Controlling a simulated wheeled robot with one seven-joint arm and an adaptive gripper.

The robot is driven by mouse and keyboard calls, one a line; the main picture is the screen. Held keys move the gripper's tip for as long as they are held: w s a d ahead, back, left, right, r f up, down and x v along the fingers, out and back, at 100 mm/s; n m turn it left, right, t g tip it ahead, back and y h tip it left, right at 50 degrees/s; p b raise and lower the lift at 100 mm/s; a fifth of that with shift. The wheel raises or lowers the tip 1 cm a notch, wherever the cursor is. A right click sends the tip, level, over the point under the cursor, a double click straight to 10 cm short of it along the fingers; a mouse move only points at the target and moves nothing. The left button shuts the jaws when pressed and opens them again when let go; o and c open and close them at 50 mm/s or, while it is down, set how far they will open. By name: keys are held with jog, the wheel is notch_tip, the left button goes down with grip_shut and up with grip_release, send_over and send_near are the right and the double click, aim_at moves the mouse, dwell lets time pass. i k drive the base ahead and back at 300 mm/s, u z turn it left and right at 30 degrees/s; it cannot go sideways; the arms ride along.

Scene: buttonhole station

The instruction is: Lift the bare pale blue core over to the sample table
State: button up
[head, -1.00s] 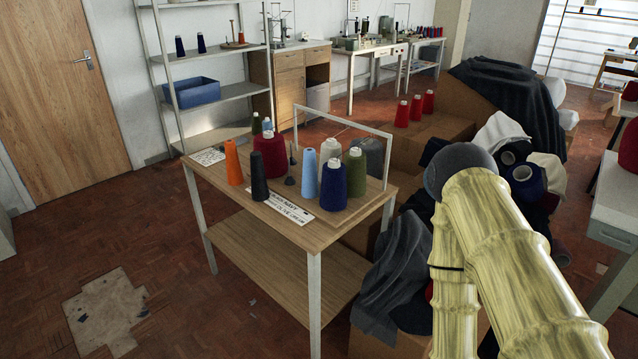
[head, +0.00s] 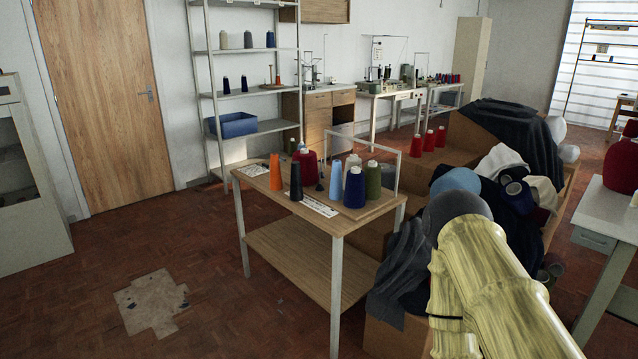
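A slim pale blue cone (head: 336,182) stands upright on the wooden two-tier table (head: 300,215), between a black cone and a dark blue one. It looks smooth, but it is too small to tell whether any yarn is on it. No table in view can be told for sure as the sample table. My yellow arm shows at the lower right, apart from the cone. My gripper is not in view.
On the same table stand orange (head: 276,172), black (head: 296,182), red (head: 306,167), dark blue (head: 355,188), grey-white and olive (head: 373,180) cones, close together. A wire frame (head: 397,165) rises behind. Cloth-heaped boxes (head: 402,265) crowd its right side.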

aim_at(336, 190)
jog(key=u, duration=0.75)
jog(key=i, duration=0.85)
jog(key=u, duration=0.6)
jog(key=i, duration=0.85)
jog(key=z, duration=0.95)
jog(key=i, duration=0.65)
jog(key=z, duration=0.85)
